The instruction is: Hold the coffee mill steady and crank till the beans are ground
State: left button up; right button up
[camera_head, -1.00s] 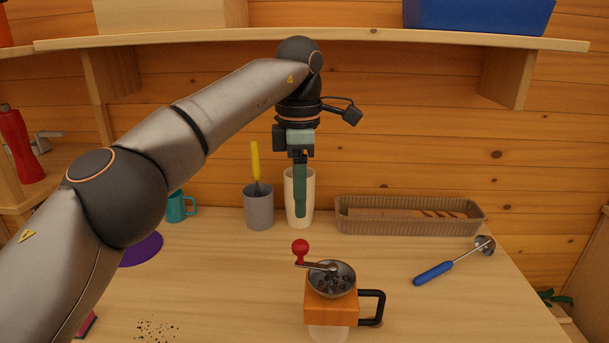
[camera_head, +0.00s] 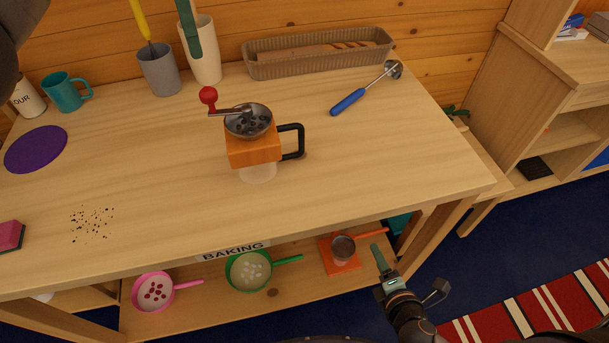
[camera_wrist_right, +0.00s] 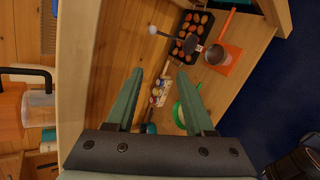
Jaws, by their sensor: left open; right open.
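The coffee mill (camera_head: 252,150) stands upright on the table. It has an orange body, a metal hopper with dark beans, a crank with a red knob (camera_head: 208,95) pointing left, a black side handle (camera_head: 293,143) on the right and a pale translucent base. Its orange body also shows at the left edge of the right wrist view (camera_wrist_right: 10,106). My left gripper (camera_head: 196,50) is open and empty behind the mill, in front of a cream cup; its upper part is cut off. My right gripper (camera_head: 376,250) is open and empty below the table's front edge, and it shows in its wrist view (camera_wrist_right: 160,74).
A grey cup (camera_head: 159,72), a cream cup (camera_head: 208,62), a bread basket (camera_head: 320,62) and a blue-handled ladle (camera_head: 348,102) stand or lie behind the mill. Pans and an orange board (camera_head: 341,262) sit on the lower shelf.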

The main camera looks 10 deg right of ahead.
jog(key=w+a+r+n+t, duration=0.2)
jog(key=r+n, duration=0.3)
jog(key=w+a+r+n+t, duration=0.2)
jog(key=w+r+n, duration=0.1)
jog(key=r+n, duration=0.2)
jog(key=w+a+r+n+t+h, duration=0.1)
jog(key=w+a+r+n+t, duration=0.2)
jog(key=r+n, duration=0.2)
jog(key=shift+w+r+n, duration=0.2)
jog(key=shift+r+n, duration=0.1)
jog(key=shift+r, duration=0.2)
jog(key=m, duration=0.2)
send_near(301, 134)
jog(key=shift+g+h, duration=0.3)
jog(key=shift+g, duration=0.1)
jog(key=w, duration=0.7)
jog(key=w+d, duration=0.1)
jog(key=w, duration=0.2)
jog(key=shift+w+d+r, duration=0.15)
jog(key=shift+w+r, duration=0.15)
grip_shut()
